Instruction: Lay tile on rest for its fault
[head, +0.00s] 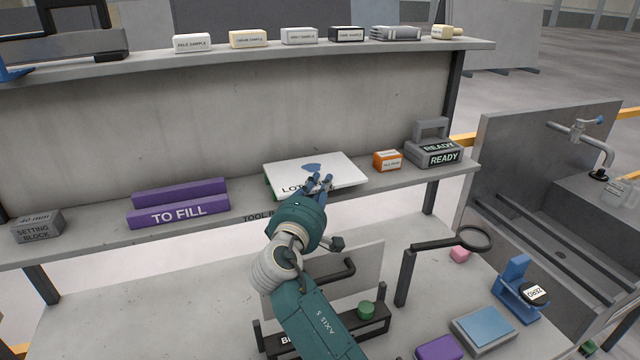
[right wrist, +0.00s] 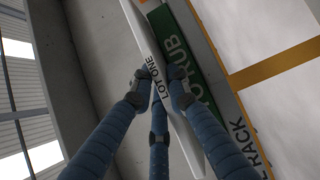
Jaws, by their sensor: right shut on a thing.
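My right gripper (head: 320,184) is shut on the near edge of a white tile (head: 343,167) marked LOT ONE. The tile lies about flat at the shelf, with a blue wedge-shaped mark (head: 312,167) on its top face. A green rest (head: 268,187), lettered "TO RUB" in part, is mostly hidden under the tile; I cannot tell whether they touch. In the right wrist view the fingers hold the tile's edge (right wrist: 150,58) beside the green rest (right wrist: 186,62). A purple rest marked TO FILL (head: 180,215) stands empty to the left. My left gripper is not in view.
An orange box (head: 387,160) and a grey READY block (head: 436,153) stand right of the tile. A setting block (head: 38,228) is at the far left. Sample blocks line the upper shelf (head: 130,69). A magnifier (head: 474,239) stands on the lower bench.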

